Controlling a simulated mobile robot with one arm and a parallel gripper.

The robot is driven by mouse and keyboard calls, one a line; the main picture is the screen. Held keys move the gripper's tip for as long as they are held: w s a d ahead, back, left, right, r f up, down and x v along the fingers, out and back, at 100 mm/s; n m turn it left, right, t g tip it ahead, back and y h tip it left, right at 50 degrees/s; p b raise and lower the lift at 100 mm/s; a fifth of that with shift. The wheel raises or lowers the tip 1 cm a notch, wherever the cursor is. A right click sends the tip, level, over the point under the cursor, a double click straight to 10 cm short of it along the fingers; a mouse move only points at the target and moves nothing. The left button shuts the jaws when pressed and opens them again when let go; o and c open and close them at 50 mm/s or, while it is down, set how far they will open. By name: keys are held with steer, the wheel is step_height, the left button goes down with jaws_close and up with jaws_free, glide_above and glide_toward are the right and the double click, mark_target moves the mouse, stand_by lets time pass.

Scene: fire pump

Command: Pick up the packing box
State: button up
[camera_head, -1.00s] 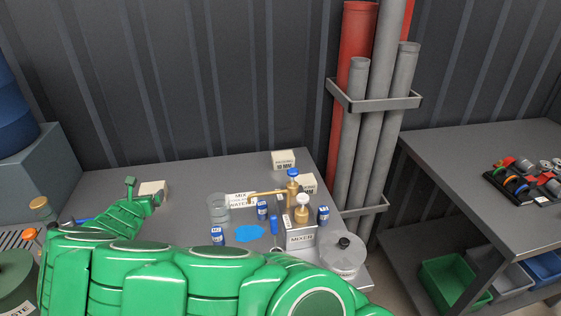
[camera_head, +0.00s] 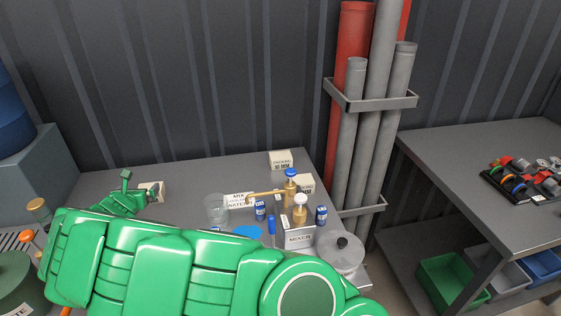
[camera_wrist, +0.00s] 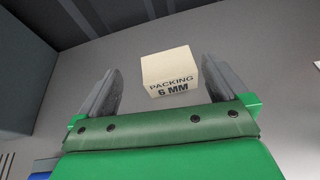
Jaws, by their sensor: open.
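A cream packing box (camera_wrist: 171,73) marked "PACKING 6 MM" sits on the grey bench in the wrist view. It appears between the two dark fingers of my open gripper (camera_wrist: 160,70), a little nearer the right finger. I see gaps on both sides, and the fingers do not appear to touch it. In the head view the same box (camera_head: 156,187) is at the back left of the bench, partly hidden behind my green gripper (camera_head: 139,186). Two other packing boxes stand further right, one marked "10 MM" (camera_head: 281,160) and one (camera_head: 304,182) behind a brass bottle.
A clear beaker (camera_head: 216,209), blue cans (camera_head: 260,210), brass dispensers and a mixer box (camera_head: 299,238) crowd the bench's right half. A grey block (camera_head: 35,155) stands at the left. Bench around the 6 MM box looks clear.

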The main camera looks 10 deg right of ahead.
steer(key=w, duration=0.1)
steer(key=w+d+r+m+h, duration=0.1)
steer(key=w, duration=0.1)
steer(key=w+m, duration=0.1)
steer(key=shift+w+d+r+h, duration=0.25)
steer(key=shift+w+r+h, duration=0.05)
steer(key=shift+r, duration=0.05)
steer(key=w+d+r+m+h, duration=0.1)
steer(key=w+d+m+h, duration=0.15)
steer(key=w+d, duration=0.25)
steer(key=m+g+h, duration=0.7)
steer(key=m+g, duration=0.3)
steer(key=g, duration=0.1)
glide_toward(279, 155)
steer(key=shift+d+f, duration=0.4)
steer(key=shift+d, duration=0.05)
steer(key=shift+d+f, duration=0.15)
steer(key=shift+d, duration=0.2)
steer(key=shift+w+x, duration=0.1)
steer(key=shift+x, duration=1.7)
steer(key=shift+w+x, duration=0.15)
steer(key=shift+x, duration=1.65)
steer(key=c, duration=1.3)
steer(key=shift+o, duration=0.2)
steer(key=shift+r, duration=0.2)
